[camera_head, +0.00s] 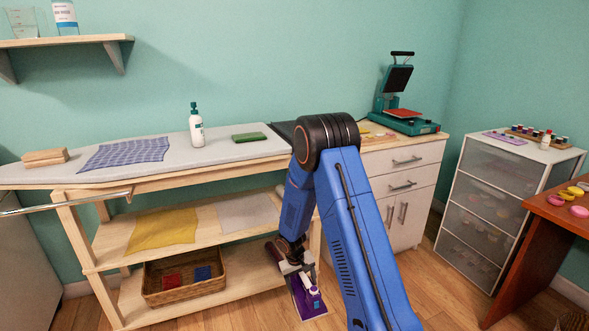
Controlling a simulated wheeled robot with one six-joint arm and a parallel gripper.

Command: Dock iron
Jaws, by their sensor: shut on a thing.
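My gripper (298,270) is low in front of the shelf unit, to the right of the wicker basket. It is shut on the purple and white iron (307,303), which hangs below it with its nose pointing down. The fingers and the grip on the iron are small and partly hidden. A dark flat rest (283,129) shows at the right end of the ironing board (225,152). My arm hides part of this rest, so I cannot tell its full shape. The iron is well below the board and apart from the rest.
A checked blue cloth (125,154), a white bottle (197,127) and a green block (249,137) are on the board. Below are a yellow cloth (161,228) and a wicker basket (153,297). A heat press (404,105) stands on the cabinet (412,178). Drawers (497,185) stand right.

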